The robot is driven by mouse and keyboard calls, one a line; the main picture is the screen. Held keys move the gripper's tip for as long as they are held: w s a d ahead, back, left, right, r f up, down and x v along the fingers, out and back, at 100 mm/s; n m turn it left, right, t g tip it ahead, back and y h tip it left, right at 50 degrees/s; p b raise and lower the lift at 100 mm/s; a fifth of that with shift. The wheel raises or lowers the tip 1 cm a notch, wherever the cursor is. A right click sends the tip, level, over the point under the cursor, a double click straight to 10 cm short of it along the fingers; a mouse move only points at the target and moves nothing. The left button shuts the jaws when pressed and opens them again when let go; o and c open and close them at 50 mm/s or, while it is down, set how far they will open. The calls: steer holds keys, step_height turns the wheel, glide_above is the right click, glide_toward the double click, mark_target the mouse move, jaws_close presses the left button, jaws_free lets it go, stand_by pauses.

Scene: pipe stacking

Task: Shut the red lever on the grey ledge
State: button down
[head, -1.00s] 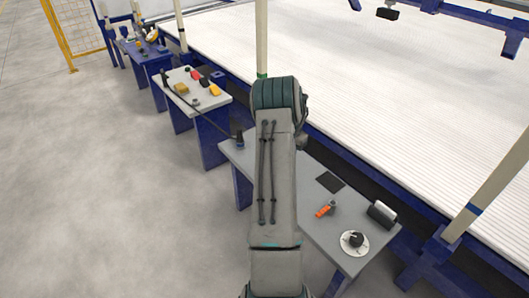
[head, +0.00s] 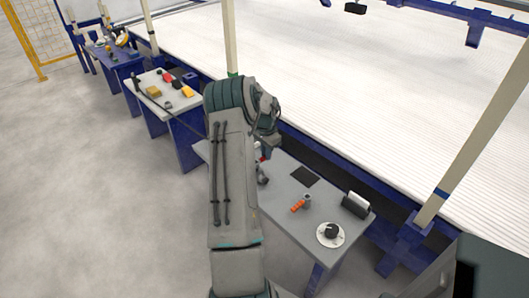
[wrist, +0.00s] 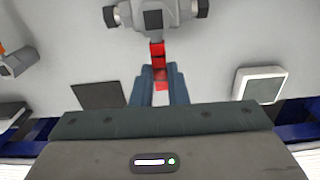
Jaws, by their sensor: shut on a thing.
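The red lever (wrist: 157,52) is joined to a grey valve body (wrist: 154,14) with dark ends at the top of the wrist view. My gripper (wrist: 159,75) is shut on the lever, its two blue-grey fingers on either side of it. Red also shows between the fingers. In the head view my arm hides most of the valve; a small red part of the lever (head: 263,154) shows beside my wrist. The grey ledge (head: 284,222) runs below it on blue legs.
On the ledge are a black square (head: 304,176), an orange-handled part (head: 298,206), a black-and-grey block (head: 356,205) and a round dial (head: 331,234). A pale square box (wrist: 260,83) is right of my fingers in the wrist view. Blue posts and a white conveyor bed lie behind.

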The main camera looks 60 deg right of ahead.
steer(key=c, duration=1.4)
jaws_free()
steer(key=shift+c, duration=0.2)
step_height(320, 180, up, 14)
steer(key=p, duration=0.1)
steer(key=shift+p, duration=0.4)
